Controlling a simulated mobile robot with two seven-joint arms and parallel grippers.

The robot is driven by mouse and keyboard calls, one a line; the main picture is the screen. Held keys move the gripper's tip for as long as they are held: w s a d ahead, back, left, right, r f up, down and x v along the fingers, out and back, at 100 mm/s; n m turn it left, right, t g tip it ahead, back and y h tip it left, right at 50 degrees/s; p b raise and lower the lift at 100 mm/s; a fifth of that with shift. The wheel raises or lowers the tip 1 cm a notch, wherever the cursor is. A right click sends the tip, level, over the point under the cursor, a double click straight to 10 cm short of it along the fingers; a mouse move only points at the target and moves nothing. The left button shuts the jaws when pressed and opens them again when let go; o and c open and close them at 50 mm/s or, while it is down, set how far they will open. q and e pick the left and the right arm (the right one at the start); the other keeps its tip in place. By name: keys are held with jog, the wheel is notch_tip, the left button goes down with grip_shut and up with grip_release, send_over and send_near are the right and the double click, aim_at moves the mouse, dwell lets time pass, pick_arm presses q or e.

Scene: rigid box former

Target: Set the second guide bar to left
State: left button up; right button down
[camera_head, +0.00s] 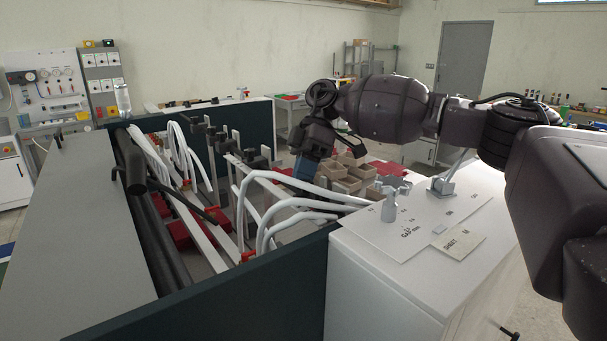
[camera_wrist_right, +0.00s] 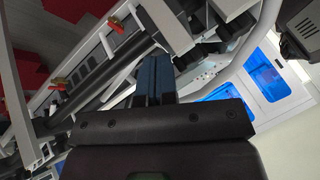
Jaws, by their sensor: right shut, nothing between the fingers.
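White bent guide bars stand in the open box former, in a left group (camera_head: 181,150) and a nearer right group (camera_head: 262,178); I cannot tell which one is the second. White slanting rails with red blocks (camera_head: 176,233) lie below them. My right gripper (camera_head: 305,170) reaches in from the right over the far side of the machine, behind the nearer guide bars. In the right wrist view its blue fingers (camera_wrist_right: 153,80) are shut and empty, close to metal rails (camera_wrist_right: 165,22) and a small red knob (camera_wrist_right: 58,84). My left gripper is not in view.
Dark green walls (camera_head: 210,290) frame the machine. A white cabinet top (camera_head: 425,215) with a star-shaped knob (camera_head: 390,205) and a lever (camera_head: 450,175) lies at the right. A grey cover (camera_head: 80,230) fills the left.

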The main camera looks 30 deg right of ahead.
jog(key=shift+s+f, duration=0.1)
jog(key=shift+s, duration=0.35)
jog(key=shift+a, duration=0.1)
jog(key=v, duration=1.1)
jog(key=shift+b, duration=0.4)
